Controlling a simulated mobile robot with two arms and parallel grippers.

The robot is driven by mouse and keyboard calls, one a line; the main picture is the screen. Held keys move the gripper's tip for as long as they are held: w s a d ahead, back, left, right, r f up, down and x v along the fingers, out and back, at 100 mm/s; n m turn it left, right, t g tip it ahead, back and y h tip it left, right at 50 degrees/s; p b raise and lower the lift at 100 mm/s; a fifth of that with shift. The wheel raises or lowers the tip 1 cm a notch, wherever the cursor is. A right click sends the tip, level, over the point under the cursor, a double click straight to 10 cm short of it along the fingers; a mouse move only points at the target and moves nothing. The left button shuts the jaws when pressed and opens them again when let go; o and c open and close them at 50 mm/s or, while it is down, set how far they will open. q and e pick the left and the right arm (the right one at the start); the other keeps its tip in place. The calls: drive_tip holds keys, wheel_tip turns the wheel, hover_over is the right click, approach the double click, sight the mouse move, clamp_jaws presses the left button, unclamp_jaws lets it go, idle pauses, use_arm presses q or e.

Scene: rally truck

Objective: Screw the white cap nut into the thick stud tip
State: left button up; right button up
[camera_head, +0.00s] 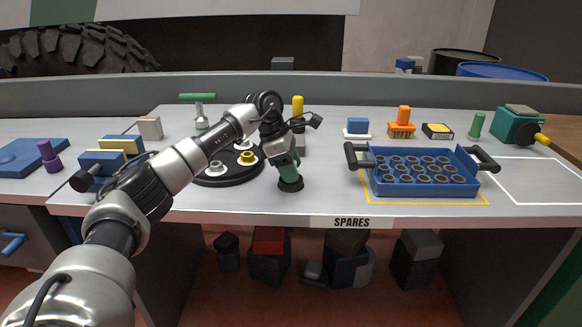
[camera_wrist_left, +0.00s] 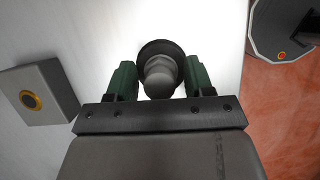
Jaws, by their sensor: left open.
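My left gripper (camera_head: 290,178) points down over the front of the table, to the right of the black round plate (camera_head: 212,182). In the left wrist view its green fingers (camera_wrist_left: 158,82) stand open on either side of a pale grey domed nut (camera_wrist_left: 160,74), which looks like the white cap nut. The nut sits on a dark round base (camera_wrist_left: 160,48), whose edge also shows under the fingers in the head view (camera_head: 291,186). The plate carries white pieces (camera_head: 216,168) and a yellow one (camera_head: 248,159). I cannot tell which is the thick stud tip.
A blue tray with round holes (camera_head: 423,188) stands to the right of the gripper. Blue and yellow blocks (camera_head: 112,157) and a purple peg (camera_head: 48,156) are at the left. Small coloured parts (camera_head: 402,127) line the back. Table between gripper and tray is clear.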

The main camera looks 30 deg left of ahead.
use_arm(q)
drive_tip(key=n+t, duration=0.1)
drive_tip(key=n, duration=0.2)
drive_tip(key=shift+n+y, duration=0.3)
drive_tip(key=shift+y, duration=0.1)
drive_tip(key=n+t+y, duration=0.1)
drive_tip(key=n, duration=0.3)
drive_tip(key=c, duration=0.5)
drive_tip(key=m, duration=0.3)
drive_tip(key=m+g+h, duration=0.1)
drive_tip(key=m, duration=0.1)
drive_tip(key=shift+m+h, duration=0.3)
drive_tip(key=shift+m, duration=0.1)
drive_tip(key=m+g, duration=0.1)
drive_tip(key=m, duration=0.2)
drive_tip(key=m+g+h, duration=0.1)
drive_tip(key=m, duration=0.2)
drive_tip(key=shift+g, duration=0.3)
